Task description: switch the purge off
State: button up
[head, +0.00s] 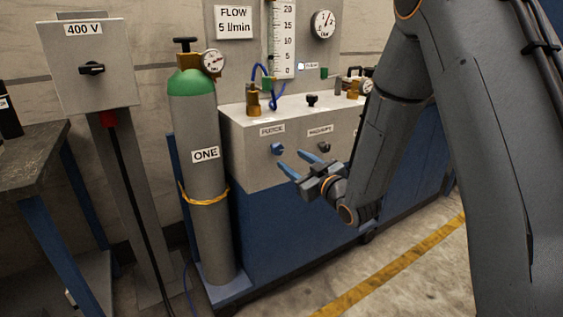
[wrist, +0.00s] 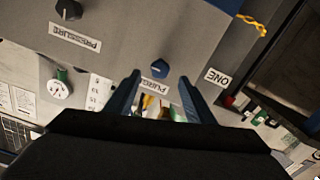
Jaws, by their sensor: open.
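I see no contact with the knob. Which way its pointer is set is too small to tell surely.
A dark pressure knob (head: 324,147) sits just right of the purge knob. A grey cylinder (head: 203,125) marked ONE stands left of the panel, with a gauge (head: 213,61) on top. A flow tube (head: 282,45) rises behind. The floor before the cabinet is clear.

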aim_at(280, 151)
jog(key=shift+x, duration=3.9)
jog(key=shift+r, duration=0.1)
jog(key=c, duration=1.1)
jog(key=shift+o, duration=0.2)
